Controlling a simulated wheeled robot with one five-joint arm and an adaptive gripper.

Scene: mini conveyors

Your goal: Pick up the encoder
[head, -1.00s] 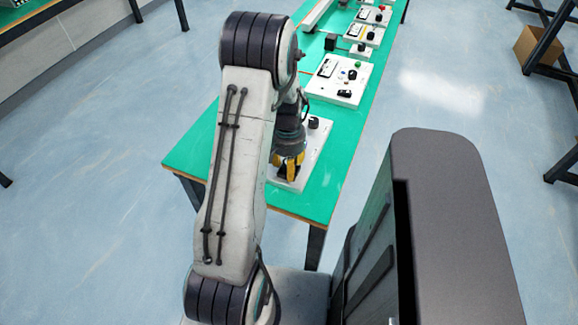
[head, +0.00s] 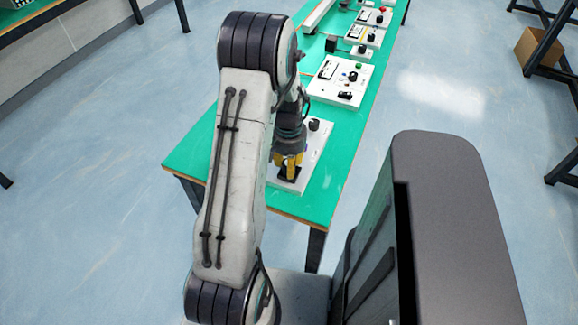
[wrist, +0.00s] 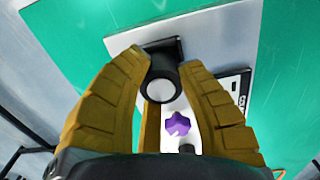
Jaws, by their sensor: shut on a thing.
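The encoder appears to be the black cylinder on a square black base (wrist: 162,82), seen in the wrist view between the yellow fingers of my gripper (wrist: 160,70). The fingers are shut on it from both sides. Its base is at the far side of a white panel (wrist: 122,42). In the head view my gripper (head: 289,160) points down over the nearest white panel (head: 312,152), at the near end of the green table. A dark part of the encoder (head: 289,173) shows under the fingers. Whether it touches the panel cannot be told.
A purple star-shaped knob (wrist: 177,124) sits on the panel close to the fingers. Other white panels (head: 325,88) with knobs and meters stand farther along the green table (head: 337,140).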

